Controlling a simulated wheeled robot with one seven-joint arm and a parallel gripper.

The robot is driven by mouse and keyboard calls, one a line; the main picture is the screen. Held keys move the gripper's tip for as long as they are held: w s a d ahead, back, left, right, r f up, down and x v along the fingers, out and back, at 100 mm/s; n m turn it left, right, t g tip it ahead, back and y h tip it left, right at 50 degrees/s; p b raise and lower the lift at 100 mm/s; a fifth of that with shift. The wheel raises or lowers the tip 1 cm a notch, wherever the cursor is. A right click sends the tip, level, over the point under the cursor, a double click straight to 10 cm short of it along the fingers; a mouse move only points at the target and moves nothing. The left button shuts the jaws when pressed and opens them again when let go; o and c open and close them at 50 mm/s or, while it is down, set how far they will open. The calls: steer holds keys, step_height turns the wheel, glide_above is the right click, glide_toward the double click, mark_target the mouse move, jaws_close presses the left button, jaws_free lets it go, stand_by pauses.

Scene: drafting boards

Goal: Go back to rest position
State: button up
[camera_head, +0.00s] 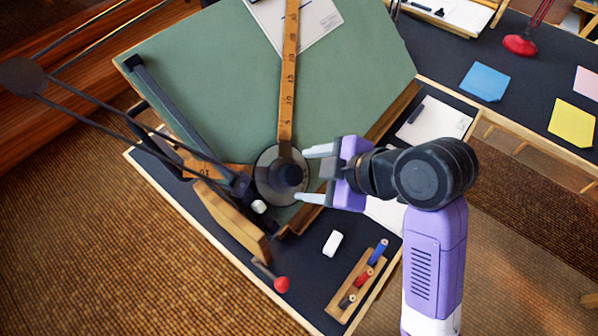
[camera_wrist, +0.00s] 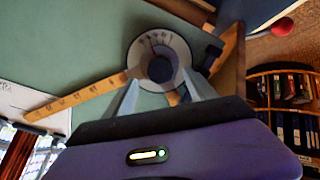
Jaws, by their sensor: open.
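My purple and black gripper (camera_head: 318,173) is open over the lower part of the drafting board. Its two pale fingers point left, toward the round dial head (camera_head: 282,176) of the drafting machine, with the dark knob between or just beyond the fingertips. I cannot tell whether the fingers touch the dial. In the wrist view the dial (camera_wrist: 160,62) lies just past the fingertips (camera_wrist: 162,92). A wooden ruler (camera_head: 288,75) runs up from the dial across the green board (camera_head: 215,95), and a second ruler (camera_head: 215,168) runs left.
The dark desk (camera_head: 315,270) holds a white eraser (camera_head: 332,243), a wooden marker holder (camera_head: 358,290) and a red ball-tipped object (camera_head: 281,284). Dark linkage rods (camera_head: 95,115) cross at left. A second desk at right bears blue (camera_head: 485,81) and yellow (camera_head: 572,122) notes and a red lamp (camera_head: 520,45).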

steer(key=shift+v, duration=1.05)
steer(key=shift+w, duration=0.1)
